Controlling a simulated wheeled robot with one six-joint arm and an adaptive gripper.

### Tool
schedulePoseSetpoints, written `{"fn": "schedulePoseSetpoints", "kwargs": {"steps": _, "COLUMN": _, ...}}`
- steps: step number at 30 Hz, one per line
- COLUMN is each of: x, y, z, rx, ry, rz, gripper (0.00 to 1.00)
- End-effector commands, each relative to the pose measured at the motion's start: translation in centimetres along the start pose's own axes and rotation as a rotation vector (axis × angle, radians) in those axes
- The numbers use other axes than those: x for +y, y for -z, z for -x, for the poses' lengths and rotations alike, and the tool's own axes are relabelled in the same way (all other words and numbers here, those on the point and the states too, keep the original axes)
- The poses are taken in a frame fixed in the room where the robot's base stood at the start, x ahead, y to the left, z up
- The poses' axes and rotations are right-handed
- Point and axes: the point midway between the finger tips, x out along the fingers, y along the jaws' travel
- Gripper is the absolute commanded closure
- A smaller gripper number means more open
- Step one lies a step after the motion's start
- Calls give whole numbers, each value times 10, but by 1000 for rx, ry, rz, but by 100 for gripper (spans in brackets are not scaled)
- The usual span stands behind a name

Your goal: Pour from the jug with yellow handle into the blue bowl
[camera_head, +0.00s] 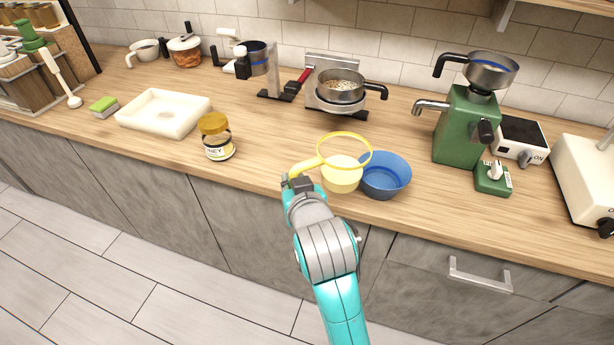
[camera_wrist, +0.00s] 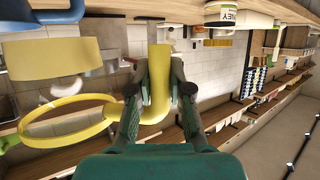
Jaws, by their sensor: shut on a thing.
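The jug has a yellow rim ring, a yellow handle (camera_head: 304,166) and a see-through wall, with pale yellow contents (camera_head: 342,178) low inside. It looks about upright, just left of the blue bowl (camera_head: 388,178) near the counter's front edge. Whether its base touches the counter is unclear. My gripper (camera_head: 297,183) is shut on the handle, left of the jug. The wrist view, upside down, shows the handle (camera_wrist: 158,85) between my fingers, the contents (camera_wrist: 45,58) at left and part of the blue bowl (camera_wrist: 55,14) at upper left. The bowl's inside looks empty.
A honey jar (camera_head: 216,137) stands left of the jug, with a white tray (camera_head: 150,123) beyond it. A pan on a scale (camera_head: 340,88) is behind. A green grinder (camera_head: 465,125) stands right of the bowl. Bare counter lies between honey jar and jug.

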Motion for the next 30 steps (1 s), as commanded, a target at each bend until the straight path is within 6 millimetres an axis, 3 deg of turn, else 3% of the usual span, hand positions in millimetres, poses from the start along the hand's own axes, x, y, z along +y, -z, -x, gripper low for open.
{"fn": "schedulePoseSetpoints", "kwargs": {"steps": 3, "x": 2, "y": -5, "z": -2, "rx": 0, "ry": 2, "rz": -10, "gripper": 100}}
{"fn": "schedulePoseSetpoints", "kwargs": {"steps": 20, "x": 30, "y": 42, "z": 11, "rx": -62, "ry": 127, "rz": -310, "gripper": 100}}
{"fn": "schedulePoseSetpoints", "kwargs": {"steps": 30, "x": 32, "y": 46, "z": 12, "rx": -70, "ry": 139, "rz": -339, "gripper": 100}}
